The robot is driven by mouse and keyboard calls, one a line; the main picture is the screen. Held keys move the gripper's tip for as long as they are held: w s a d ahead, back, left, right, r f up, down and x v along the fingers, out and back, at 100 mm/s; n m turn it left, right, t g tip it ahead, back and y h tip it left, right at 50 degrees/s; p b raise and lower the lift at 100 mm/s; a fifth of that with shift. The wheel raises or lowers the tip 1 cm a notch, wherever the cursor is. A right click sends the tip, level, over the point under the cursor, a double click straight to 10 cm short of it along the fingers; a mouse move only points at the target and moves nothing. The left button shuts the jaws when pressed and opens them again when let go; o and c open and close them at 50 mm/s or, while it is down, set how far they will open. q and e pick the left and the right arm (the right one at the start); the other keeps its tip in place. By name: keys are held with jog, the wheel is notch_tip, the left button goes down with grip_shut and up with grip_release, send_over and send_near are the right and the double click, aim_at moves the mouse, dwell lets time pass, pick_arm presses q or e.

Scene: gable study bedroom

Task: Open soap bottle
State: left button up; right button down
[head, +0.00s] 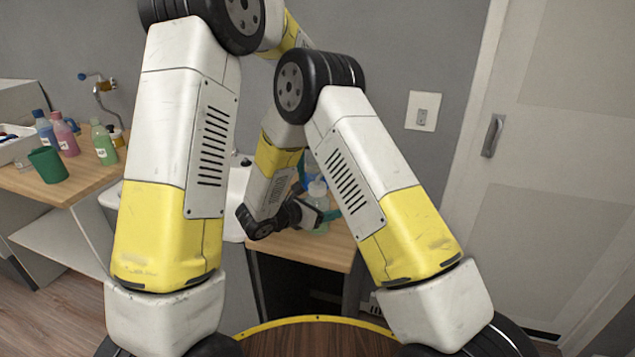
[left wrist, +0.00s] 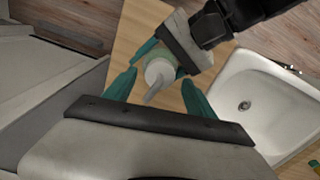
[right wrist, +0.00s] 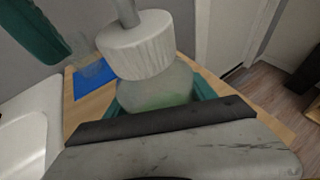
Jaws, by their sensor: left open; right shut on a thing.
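The soap bottle (head: 317,190) is translucent with green liquid and a white pump top, and shows partly behind my right arm over a wooden counter. In the right wrist view, my right gripper (right wrist: 160,95) is shut on its body below the white ribbed cap (right wrist: 138,45). In the left wrist view, my left gripper (left wrist: 157,90) is open, with its teal fingers on either side of the pump top (left wrist: 160,72) and apart from it. My right gripper (left wrist: 188,45) also shows there. One left finger shows at upper left in the right wrist view. The bottle's base is hidden.
A white sink (left wrist: 262,100) adjoins the wooden counter (head: 300,250). A blue flat item (right wrist: 95,80) with a clear vessel lies behind the bottle. On the left counter stand a green cup (head: 47,164), a green bottle (head: 104,146), and pink and blue bottles. A door (head: 560,150) is at right.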

aim_at(317, 185)
pick_arm(q)
notch_tip(317, 185, up, 2)
jog(key=shift+c, duration=0.4)
jog(key=m, duration=0.3)
jog(key=shift+s+d+r, duration=0.1)
jog(key=shift+r, duration=0.05)
jog(key=shift+r+m, duration=0.25)
jog(key=shift+m, duration=0.85)
notch_tip(317, 185, up, 2)
jog(key=m, duration=0.5)
jog(key=shift+r, duration=0.15)
jog(key=shift+m, duration=0.3)
jog(key=shift+f, duration=0.4)
notch_tip(317, 185, down, 7)
jog(key=shift+r, duration=0.1)
